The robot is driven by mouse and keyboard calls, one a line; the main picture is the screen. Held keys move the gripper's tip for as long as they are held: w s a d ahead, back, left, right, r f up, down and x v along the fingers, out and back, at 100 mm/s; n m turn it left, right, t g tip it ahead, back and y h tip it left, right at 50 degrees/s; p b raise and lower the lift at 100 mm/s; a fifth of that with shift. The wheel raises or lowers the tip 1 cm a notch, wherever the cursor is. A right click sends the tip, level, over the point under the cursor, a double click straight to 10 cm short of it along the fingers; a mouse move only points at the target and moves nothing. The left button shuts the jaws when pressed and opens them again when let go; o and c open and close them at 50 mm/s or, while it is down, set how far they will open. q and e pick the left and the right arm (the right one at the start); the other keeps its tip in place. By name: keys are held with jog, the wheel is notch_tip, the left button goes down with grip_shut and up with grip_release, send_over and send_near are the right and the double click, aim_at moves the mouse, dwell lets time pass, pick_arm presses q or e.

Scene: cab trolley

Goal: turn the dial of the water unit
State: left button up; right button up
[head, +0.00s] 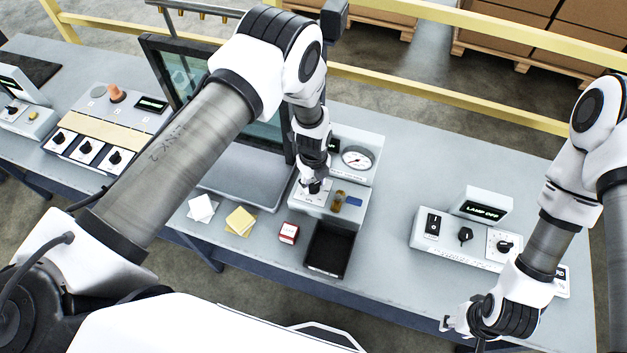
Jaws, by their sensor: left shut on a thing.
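The water unit (366,140) stands at the middle of the table, a grey box with a round white gauge (356,159) on its raised back part. Its dial (314,187) is on the lower front panel, mostly hidden by my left gripper. My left gripper (313,183) points down from above and is shut on the dial. My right gripper (460,328) is at the front right, away from the water unit, with its fingers apart and nothing seen between them.
A lamp unit (425,241) reading "LAMP OFF" stands right of the water unit. A black tray (347,252), a red box (289,233) and yellow (240,220) and white (201,207) pads lie in front. A screen (161,68) and a switch panel (138,127) stand left.

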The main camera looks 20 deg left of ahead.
aim_at(314, 183)
pick_arm(q)
jog(key=o, duration=1.1)
jog(key=shift+o, duration=0.2)
notch_tip(314, 183, up, 12)
